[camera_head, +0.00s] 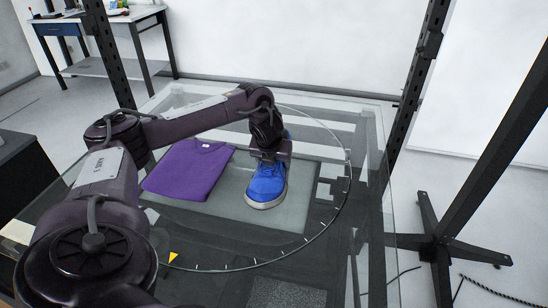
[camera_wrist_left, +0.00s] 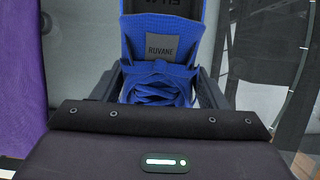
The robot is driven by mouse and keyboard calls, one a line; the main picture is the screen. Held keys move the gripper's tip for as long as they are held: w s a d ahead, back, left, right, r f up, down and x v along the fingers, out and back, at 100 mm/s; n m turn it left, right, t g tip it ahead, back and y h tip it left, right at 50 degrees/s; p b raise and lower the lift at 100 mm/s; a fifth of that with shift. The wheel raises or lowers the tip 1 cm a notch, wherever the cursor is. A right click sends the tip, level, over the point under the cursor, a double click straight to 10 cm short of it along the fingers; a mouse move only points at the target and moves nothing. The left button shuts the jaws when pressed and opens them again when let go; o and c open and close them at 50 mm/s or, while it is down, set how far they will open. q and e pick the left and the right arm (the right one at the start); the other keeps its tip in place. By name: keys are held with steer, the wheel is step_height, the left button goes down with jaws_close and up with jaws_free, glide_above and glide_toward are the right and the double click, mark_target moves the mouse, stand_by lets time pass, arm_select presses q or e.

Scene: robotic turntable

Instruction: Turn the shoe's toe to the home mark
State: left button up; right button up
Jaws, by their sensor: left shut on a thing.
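A blue shoe (camera_head: 266,187) with a pale sole stands on a glass turntable (camera_head: 318,232), its toe toward the near side, pointing slightly left. A yellow triangular mark (camera_head: 173,257) sits at the turntable's near-left rim, left of where the toe points. My left gripper (camera_head: 268,157) comes down from above and is shut on the shoe. In the left wrist view the shoe's laces and tongue (camera_wrist_left: 160,50) lie between the two dark fingers (camera_wrist_left: 158,85). The shoe's heel is mostly hidden behind the gripper in the head view. My right gripper is not in view.
A folded purple shirt (camera_head: 188,170) lies left of the shoe, under my left forearm. Small white ticks run along the turntable's rim. Dark upright posts (camera_head: 418,70) stand around the glass table. A side desk (camera_head: 95,30) is at the back left.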

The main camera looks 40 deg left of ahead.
arm_select(q)
steer(key=o, duration=1.4)
steer(key=shift+c, duration=0.2)
steer(key=v, duration=0.8)
steer(key=shift+f, duration=0.1)
